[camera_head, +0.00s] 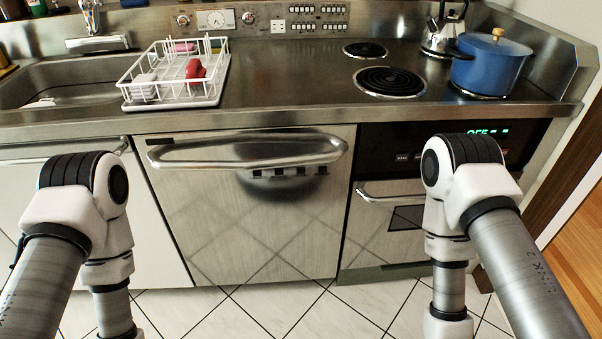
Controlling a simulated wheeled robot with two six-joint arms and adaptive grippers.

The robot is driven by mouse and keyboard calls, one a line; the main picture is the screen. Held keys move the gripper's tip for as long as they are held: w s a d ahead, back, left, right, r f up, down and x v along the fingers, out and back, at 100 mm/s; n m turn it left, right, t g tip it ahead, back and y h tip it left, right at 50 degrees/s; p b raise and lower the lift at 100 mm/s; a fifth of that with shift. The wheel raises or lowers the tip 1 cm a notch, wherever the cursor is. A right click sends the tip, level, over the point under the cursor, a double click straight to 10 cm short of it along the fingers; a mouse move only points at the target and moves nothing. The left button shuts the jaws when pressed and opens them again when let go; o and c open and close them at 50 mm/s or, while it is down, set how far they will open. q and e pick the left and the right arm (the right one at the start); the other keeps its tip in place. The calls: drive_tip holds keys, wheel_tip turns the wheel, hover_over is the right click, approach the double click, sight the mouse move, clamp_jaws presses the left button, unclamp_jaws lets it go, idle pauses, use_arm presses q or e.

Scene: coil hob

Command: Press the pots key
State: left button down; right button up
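Keys sit in rows on the back wall panel (318,18), but their labels are too small to read, so I cannot tell which one is the pots key. A row of small dark marks (290,172) shows on the steel front door (235,230) under its bar handle (248,152); I cannot tell whether they are keys. My left and right arms hang down in front of the cabinets, and both grippers are outside the frame, so neither touches anything I can see.
A white dish rack (176,93) with a red item (196,71) stands beside the sink (62,94). A blue pot (489,66) and a kettle (440,36) stand at the right of the coil hob. The oven display (487,131) is lit. The middle counter is clear.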

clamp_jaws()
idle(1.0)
